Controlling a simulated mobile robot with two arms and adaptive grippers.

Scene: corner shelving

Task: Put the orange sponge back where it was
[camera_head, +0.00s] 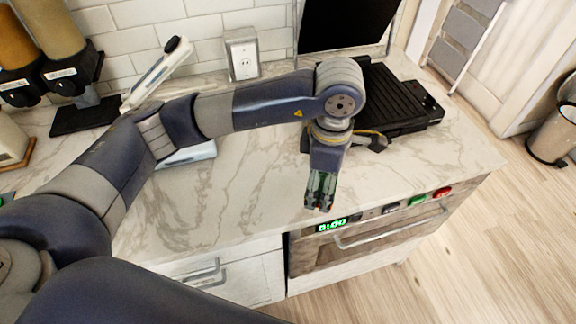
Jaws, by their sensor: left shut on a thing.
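My left gripper (320,194) points down over the front edge of the marble counter (235,195), just above the oven's clock display. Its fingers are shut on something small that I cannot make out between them. I cannot see the orange sponge clearly anywhere in this view. My right gripper is not in view.
A black grill or griddle (388,100) stands behind my gripper. An oven (375,232) with a handle is below the counter. The counter's front middle is clear.

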